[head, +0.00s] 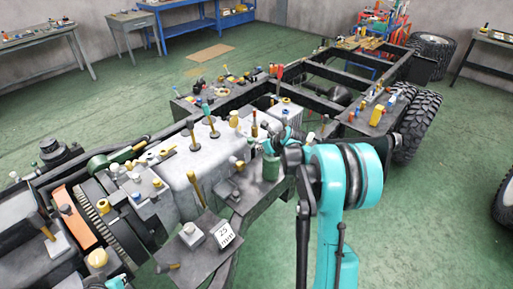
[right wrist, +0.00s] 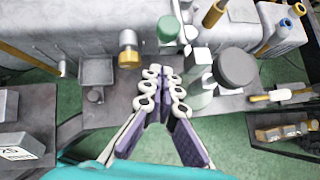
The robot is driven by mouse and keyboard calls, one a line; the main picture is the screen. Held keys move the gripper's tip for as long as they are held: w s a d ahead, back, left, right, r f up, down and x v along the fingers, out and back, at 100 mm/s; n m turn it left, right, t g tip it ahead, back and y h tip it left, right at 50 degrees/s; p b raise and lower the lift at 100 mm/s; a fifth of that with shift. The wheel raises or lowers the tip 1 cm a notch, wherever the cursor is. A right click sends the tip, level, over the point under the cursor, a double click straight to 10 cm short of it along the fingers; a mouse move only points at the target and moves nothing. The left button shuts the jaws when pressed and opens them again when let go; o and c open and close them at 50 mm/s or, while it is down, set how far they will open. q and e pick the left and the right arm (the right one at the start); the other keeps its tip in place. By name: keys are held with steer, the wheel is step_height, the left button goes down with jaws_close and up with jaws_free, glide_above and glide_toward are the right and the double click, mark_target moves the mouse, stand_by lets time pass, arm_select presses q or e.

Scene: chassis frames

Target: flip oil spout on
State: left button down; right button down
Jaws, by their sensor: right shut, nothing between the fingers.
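My right gripper (head: 275,140) reaches in from the right over the engine side in the head view. In the right wrist view its fingers (right wrist: 161,80) are closed together at the tips, with nothing between them. A green bottle-like thing (head: 271,168) stands just below the gripper in the head view, partly covered by it. In the right wrist view a green-topped cylinder (right wrist: 168,28) stands just beyond the fingertips, apart from them. I cannot tell for sure which part is the oil spout, nor its position. My left gripper is not in view.
A dark round knob (right wrist: 235,67) stands right of the fingers. A brass-coloured fitting (right wrist: 129,50) is to their left. The chassis (head: 330,75) carries many upright tools and small parts. A grey box (head: 224,234) sits on a side plate.

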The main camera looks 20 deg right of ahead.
steer(key=p+v, duration=0.2)
steer(key=v, duration=0.7)
steer(key=shift+s+r, duration=0.15)
steer(key=shift+r, duration=0.25)
steer(key=shift+d, duration=0.1)
steer(key=s+a+r+n+g+b, duration=0.1)
steer(key=s+a+r+n, duration=0.3)
steer(key=s+a+n, duration=1)
steer(key=s+a+f+n, duration=0.2)
steer(key=s+n, duration=0.5)
steer(key=n, duration=0.3)
steer(key=s+a+f+n+h+b, duration=0.1)
steer(key=s+a+f+n, duration=0.1)
steer(key=s+n, duration=0.5)
steer(key=a+n, duration=0.1)
steer(key=n, duration=0.2)
steer(key=shift+a+g, duration=0.3)
steer(key=shift+g, duration=0.1)
